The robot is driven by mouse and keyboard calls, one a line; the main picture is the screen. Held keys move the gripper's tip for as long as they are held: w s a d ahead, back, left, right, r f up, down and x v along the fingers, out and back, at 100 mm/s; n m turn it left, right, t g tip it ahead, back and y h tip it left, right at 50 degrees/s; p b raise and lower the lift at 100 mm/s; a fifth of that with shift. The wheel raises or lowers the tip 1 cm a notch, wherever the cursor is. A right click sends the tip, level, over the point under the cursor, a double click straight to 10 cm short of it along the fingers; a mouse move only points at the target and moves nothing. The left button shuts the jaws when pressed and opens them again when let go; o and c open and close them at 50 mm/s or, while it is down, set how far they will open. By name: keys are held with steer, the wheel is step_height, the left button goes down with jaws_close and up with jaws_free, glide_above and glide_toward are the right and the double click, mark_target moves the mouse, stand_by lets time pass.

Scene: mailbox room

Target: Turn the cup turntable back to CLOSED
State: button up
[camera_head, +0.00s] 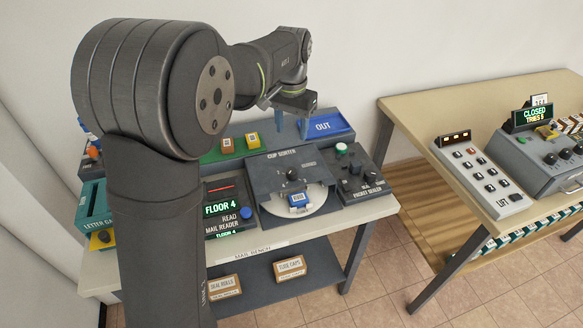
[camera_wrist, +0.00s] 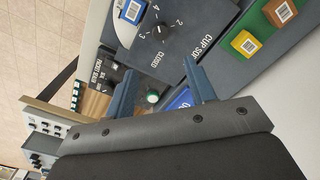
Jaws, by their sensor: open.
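The cup sorter (camera_head: 255,172) is a dark panel on the bench with a black knob (camera_head: 291,175) above a pale turntable disc (camera_head: 275,213). A blue item with a white label (camera_head: 299,200) sits in the disc's exposed front part. In the wrist view the knob (camera_wrist: 160,31) is ringed by the marks 2, 3, 4 and CLOSED; I cannot tell surely which mark it points to. The blue item (camera_wrist: 131,10) shows near the top edge. My gripper (camera_wrist: 158,70) is open and empty, above the back of the bench, apart from the knob. It also shows in the head view (camera_head: 287,126).
The mail reader (camera_head: 222,208) stands left. Orange and yellow blocks (camera_head: 240,143) sit behind. A second table (camera_head: 470,120) is at right.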

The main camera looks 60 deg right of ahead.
mark_target(291, 170)
step_height(291, 170, down, 15)
stand_by(0.3)
jaws_close()
